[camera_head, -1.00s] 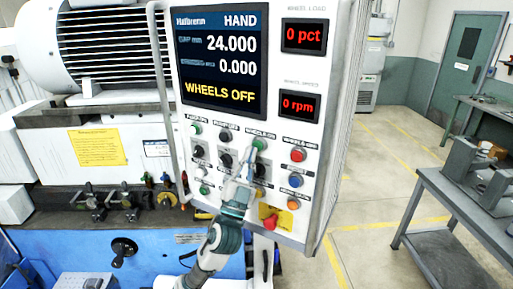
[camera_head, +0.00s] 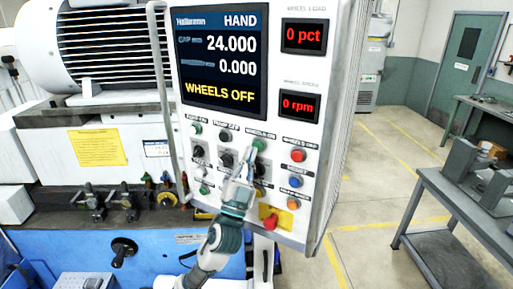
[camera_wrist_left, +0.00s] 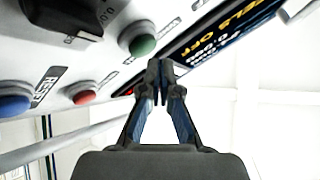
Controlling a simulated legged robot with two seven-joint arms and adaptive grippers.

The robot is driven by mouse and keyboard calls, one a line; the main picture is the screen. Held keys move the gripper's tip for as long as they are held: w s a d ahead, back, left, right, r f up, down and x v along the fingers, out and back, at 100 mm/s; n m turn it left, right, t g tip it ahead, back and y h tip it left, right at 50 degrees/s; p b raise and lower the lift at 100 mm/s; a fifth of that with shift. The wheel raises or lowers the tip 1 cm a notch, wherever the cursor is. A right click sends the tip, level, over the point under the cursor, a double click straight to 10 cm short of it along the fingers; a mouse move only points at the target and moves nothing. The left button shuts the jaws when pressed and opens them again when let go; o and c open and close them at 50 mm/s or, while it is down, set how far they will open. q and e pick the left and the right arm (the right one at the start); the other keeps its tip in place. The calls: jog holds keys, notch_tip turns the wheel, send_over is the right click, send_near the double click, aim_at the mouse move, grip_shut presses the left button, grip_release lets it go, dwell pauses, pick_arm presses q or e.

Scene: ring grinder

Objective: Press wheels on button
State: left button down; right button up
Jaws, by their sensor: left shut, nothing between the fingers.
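The green wheels-on button (camera_head: 259,145) is in the top row of the white control panel, under the screen. The screen (camera_head: 217,62) reads WHEELS OFF. My left gripper (camera_head: 250,153) is shut and empty, its tips just below and left of the green button in the head view. In the left wrist view the shut fingertips (camera_wrist_left: 160,66) are close to the green button (camera_wrist_left: 142,38). The head view does not show clearly whether they touch. My right gripper is not in view.
The red wheels-off button (camera_head: 298,155) is to the right, with a blue button (camera_head: 295,181) and an orange one (camera_head: 293,204) below. A red knob on a yellow plate (camera_head: 271,219) is lower down.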

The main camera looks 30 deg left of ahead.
pick_arm(q)
jog(key=shift+w, duration=0.1)
jog(key=shift+w+d+r, duration=0.1)
jog(key=shift+w, duration=0.2)
jog(key=shift+w, duration=0.55)
dwell(0.7)
jog(key=shift+s, duration=0.9)
jog(key=shift+s+p, duration=0.35)
jog(key=shift+s, duration=2.2)
